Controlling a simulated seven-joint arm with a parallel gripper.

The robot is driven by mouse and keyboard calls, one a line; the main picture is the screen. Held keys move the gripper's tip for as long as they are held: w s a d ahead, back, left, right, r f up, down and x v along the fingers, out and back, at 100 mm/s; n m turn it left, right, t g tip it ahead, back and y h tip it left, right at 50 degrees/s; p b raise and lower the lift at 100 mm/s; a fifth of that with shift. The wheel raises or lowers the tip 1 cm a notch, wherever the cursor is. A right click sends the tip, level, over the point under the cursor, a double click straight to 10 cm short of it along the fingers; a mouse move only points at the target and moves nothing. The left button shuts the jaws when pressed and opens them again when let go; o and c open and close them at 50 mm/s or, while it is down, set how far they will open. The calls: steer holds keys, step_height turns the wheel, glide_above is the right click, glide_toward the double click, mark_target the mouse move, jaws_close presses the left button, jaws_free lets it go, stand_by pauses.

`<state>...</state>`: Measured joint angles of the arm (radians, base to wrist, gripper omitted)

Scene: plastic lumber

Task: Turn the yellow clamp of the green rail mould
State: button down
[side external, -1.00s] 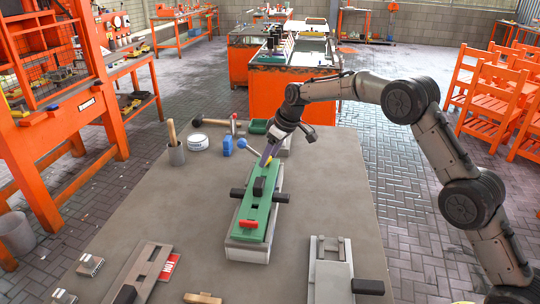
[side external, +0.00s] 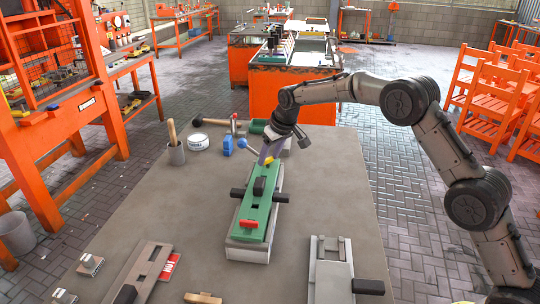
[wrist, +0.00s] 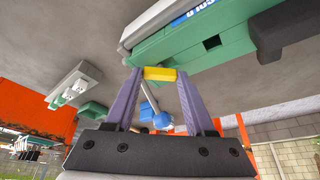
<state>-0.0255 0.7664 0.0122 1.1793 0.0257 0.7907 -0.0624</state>
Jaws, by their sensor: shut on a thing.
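The green rail mould (side external: 252,213) lies lengthwise on a light grey base on the grey table, with a red piece at its near end and black handles in its middle. Its yellow clamp (wrist: 160,73) is at the far end. My gripper (side external: 268,158) reaches down to that end. In the wrist view, my gripper's two purple fingers (wrist: 158,74) are shut on the yellow clamp, one at each end of it. In the side view the fingers partly hide the clamp. The green mould (wrist: 190,48) also shows above the fingers in the wrist view.
A blue piece (side external: 228,146) and a blue-knobbed rod (side external: 242,144) stand left of my gripper. Another grey mould (side external: 330,270) lies at the near right.

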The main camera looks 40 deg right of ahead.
steer(key=m, duration=0.1)
steer(key=m+h, duration=0.1)
steer(key=m, duration=0.1)
steer(key=m+h, duration=0.1)
steer(key=m, duration=0.1)
steer(key=shift+a+g, duration=0.3)
steer(key=shift+w+a+m+g+h, duration=0.1)
steer(key=shift+m+g+h, duration=0.2)
steer(key=shift+m, duration=0.8)
steer(key=shift+m+g+h, duration=0.1)
steer(key=shift+m+h, duration=0.3)
steer(key=shift+m, duration=0.7)
steer(key=shift+c, duration=1.2)
jaws_free()
steer(key=shift+r, duration=0.1)
steer(key=v, duration=1.3)
steer(key=shift+a+r, duration=0.25)
